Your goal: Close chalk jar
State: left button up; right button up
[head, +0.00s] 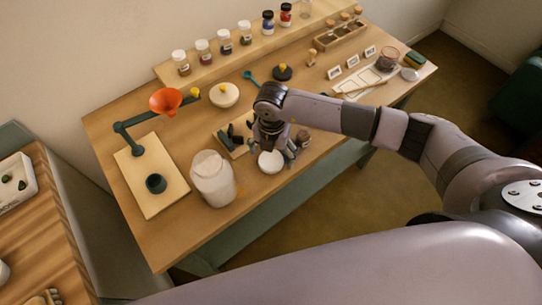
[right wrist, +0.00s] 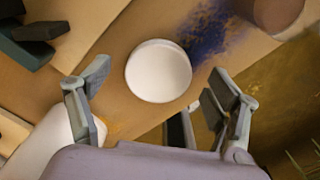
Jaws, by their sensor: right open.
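The chalk jar (head: 213,182) is a large pale jar standing upright near the front of the table in the head view. Its top looks pale, and I see no separate lid on it. Part of a white rounded body, likely this jar, shows at the lower left of the right wrist view (right wrist: 48,140). A round white lid (head: 271,162) lies flat on the table to the right of the jar; it also shows in the right wrist view (right wrist: 158,71). My right gripper (right wrist: 161,82) is open above the lid, its fingers apart on either side. My left gripper is out of view.
A white bowl (head: 224,95) stands behind. A brown cup (right wrist: 276,12) and blue powder (right wrist: 208,28) are near the lid. Small jars line the back shelf.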

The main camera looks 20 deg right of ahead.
aim_at(272, 158)
jog(key=shift+f, duration=0.4)
jog(key=c, duration=0.9)
jog(key=shift+r, duration=0.1)
notch_tip(272, 158, up, 20)
jog(key=b, duration=0.4)
jog(key=shift+b, duration=0.35)
